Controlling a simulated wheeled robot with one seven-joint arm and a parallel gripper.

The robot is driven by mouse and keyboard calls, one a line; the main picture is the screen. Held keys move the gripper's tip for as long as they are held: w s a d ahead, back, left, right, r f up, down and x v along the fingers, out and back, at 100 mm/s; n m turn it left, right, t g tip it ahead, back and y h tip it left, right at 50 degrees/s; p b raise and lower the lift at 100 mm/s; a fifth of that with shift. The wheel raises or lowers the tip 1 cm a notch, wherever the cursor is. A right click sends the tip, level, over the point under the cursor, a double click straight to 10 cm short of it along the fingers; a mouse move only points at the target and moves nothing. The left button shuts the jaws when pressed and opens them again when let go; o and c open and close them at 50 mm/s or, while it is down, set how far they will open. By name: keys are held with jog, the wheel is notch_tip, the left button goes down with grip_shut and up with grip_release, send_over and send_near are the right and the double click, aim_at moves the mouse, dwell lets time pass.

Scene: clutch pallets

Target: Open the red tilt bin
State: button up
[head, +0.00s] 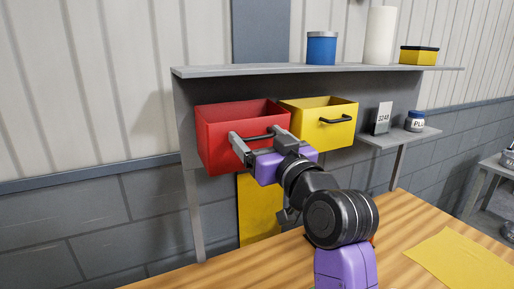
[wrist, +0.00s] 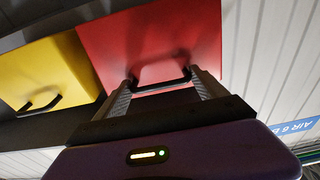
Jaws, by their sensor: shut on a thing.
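The red tilt bin (head: 222,135) hangs under the shelf at the left, tipped forward so that its open top shows. Its dark bar handle (head: 258,137) is on the front face. My gripper (head: 260,141) is at that handle, with its fingers shut on it. In the wrist view the red bin (wrist: 150,40) fills the upper middle, and the handle (wrist: 160,87) runs between the two grey fingers of my gripper (wrist: 162,86). The inside floor of the bin is hidden.
A yellow bin (head: 318,133) beside the red one also shows its open top. The shelf (head: 270,70) above holds a blue canister (head: 321,49), a white cylinder (head: 380,36) and a yellow box (head: 418,55). A wooden table (head: 400,215) with a yellow cloth (head: 462,262) lies below.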

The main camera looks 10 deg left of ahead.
jog(key=f+b, duration=0.1)
jog(key=b, duration=0.1)
jog(key=s+t+y+b, duration=0.1)
jog(key=shift+d+f+b, duration=0.35)
jog(key=shift+d+b, duration=0.05)
jog(key=shift+s+d+t+b, duration=0.1)
jog(key=shift+s+t+b, duration=0.1)
jog(key=shift+t+b, duration=0.1)
jog(key=shift+s+d+f+b, duration=0.35)
jog(key=shift+s+f+b, duration=0.25)
jog(key=shift+b, duration=0.05)
jog(key=shift+s+f, duration=0.1)
jog(key=shift+f, duration=0.2)
jog(key=o, duration=2)
jog(key=shift+d, duration=0.1)
jog(key=shift+s, duration=0.1)
jog(key=b+v, duration=0.1)
jog(key=v, duration=0.6)
jog(key=shift+s+d+b, duration=0.2)
jog(key=shift+s+b, duration=0.05)
jog(key=shift+b, duration=0.15)
